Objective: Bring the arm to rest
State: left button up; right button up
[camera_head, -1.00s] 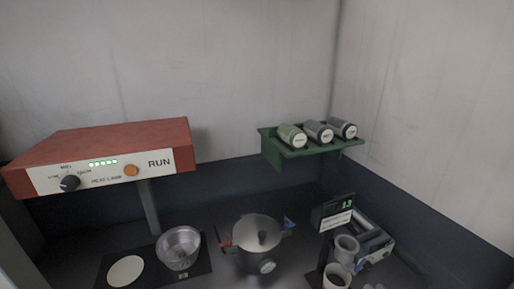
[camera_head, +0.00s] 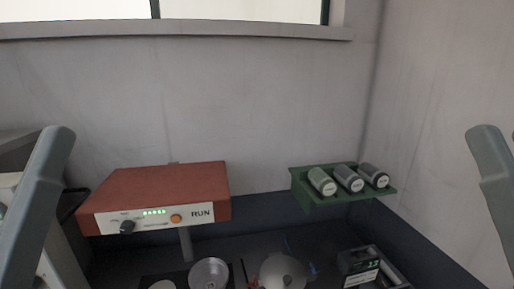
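Grey links of my two arms rise at the left and right edges of the head view. Neither gripper shows, so I cannot see the fingers or whether they hold anything. A silver metal pan (camera_head: 209,273) stands at the bottom of the view, its lower part cut off by the frame edge. A lidded pot (camera_head: 283,272) stands to its right, also partly cut off.
A scale-like device with a display (camera_head: 357,261) is at lower right.

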pick_arm(q)
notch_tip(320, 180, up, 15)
jog(key=p, duration=1.1)
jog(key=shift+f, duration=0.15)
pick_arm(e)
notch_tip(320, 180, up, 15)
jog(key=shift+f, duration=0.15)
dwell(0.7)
